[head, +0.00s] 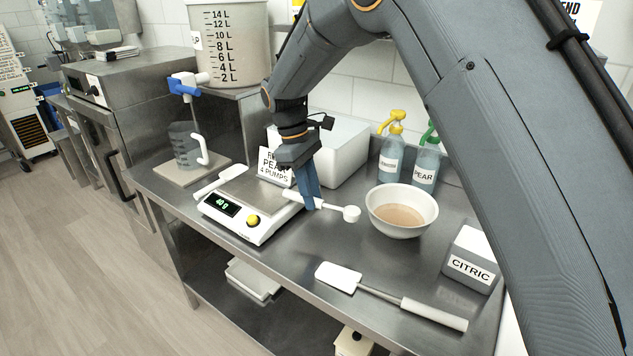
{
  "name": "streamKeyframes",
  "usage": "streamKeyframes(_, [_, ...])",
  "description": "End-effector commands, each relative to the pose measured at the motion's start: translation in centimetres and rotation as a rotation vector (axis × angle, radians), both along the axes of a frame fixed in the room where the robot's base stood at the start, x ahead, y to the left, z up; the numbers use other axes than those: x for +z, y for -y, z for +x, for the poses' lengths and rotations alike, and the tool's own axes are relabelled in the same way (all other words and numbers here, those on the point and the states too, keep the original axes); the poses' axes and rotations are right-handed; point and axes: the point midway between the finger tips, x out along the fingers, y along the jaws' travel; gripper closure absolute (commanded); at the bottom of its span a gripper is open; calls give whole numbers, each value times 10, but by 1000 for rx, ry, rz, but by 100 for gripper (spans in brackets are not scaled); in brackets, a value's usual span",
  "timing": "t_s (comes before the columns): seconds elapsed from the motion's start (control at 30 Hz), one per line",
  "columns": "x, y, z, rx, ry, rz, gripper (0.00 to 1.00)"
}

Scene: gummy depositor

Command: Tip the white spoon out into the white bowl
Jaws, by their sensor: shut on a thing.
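The white spoon (351,214) is held by my gripper (312,199) in the head view. My gripper points down, with its blue fingers shut on the spoon's handle. The spoon lies about level, with its small round scoop to the right, close to the left side of the white bowl (377,221) and apart from it in the picture. I cannot tell what is in the scoop. The bowl stands upright on the steel table and holds a pale tan mixture (400,215).
A scale (243,227) reading about 40 g stands left of my gripper. A white spatula (390,297) lies in front. A CITRIC container (470,262) stands right of the bowl. Yellow-topped (391,150) and green-topped (426,165) pump bottles stand behind it. A sign card (272,166) stands behind the scale.

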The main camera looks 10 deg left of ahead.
Motion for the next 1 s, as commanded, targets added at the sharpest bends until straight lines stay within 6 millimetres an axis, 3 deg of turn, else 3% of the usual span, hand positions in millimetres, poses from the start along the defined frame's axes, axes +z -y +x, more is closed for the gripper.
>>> streamKeyframes(1.0, [19,26,15,-2,-92,159,100])
